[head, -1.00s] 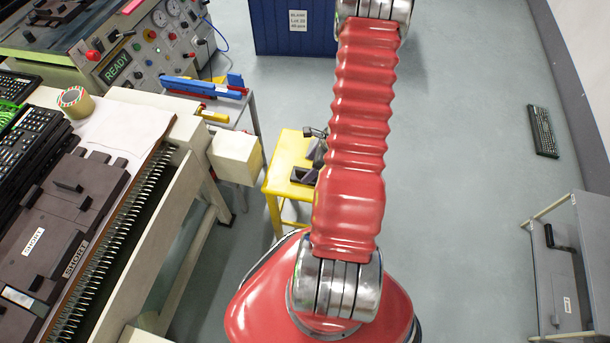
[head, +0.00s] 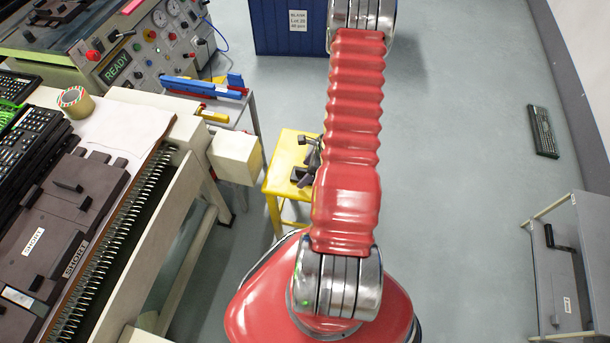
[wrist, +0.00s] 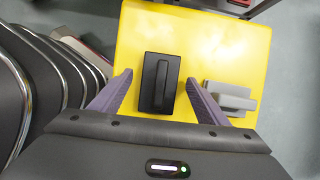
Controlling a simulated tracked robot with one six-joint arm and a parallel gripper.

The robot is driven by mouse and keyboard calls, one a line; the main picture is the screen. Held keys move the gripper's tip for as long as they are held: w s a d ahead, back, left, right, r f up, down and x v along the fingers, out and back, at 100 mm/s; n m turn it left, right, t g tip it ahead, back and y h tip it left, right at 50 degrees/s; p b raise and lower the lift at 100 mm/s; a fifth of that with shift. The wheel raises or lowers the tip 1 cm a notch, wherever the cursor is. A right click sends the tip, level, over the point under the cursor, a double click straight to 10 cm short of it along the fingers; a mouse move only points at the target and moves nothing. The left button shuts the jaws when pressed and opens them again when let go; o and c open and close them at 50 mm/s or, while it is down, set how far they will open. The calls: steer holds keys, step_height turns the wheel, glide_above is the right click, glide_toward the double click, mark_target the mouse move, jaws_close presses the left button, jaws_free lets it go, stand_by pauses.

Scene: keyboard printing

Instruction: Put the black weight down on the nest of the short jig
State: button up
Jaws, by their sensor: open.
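The black weight (wrist: 158,83), a dark block with a raised handle bar, rests on a yellow stool top (wrist: 228,45) in the wrist view. My gripper (wrist: 160,78) is open, with one purple finger on each side of the weight and yellow showing between. Neither finger appears to touch it. The short jig (head: 97,181) is a dark plate with SHORT labels on the bench at the left of the head view.
A grey block (wrist: 228,98) sits on the stool just right of my right finger. A tape roll (head: 75,101), keyboards (head: 30,135) and a control panel (head: 150,50) are at the left. A grey cart (head: 575,265) stands at the right. The floor between is mostly clear.

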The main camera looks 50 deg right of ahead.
steer(key=shift+w+f, duration=0.15)
steer(key=shift+f, duration=0.2)
steer(key=shift+a, duration=0.1)
jaws_close()
stand_by(0.9)
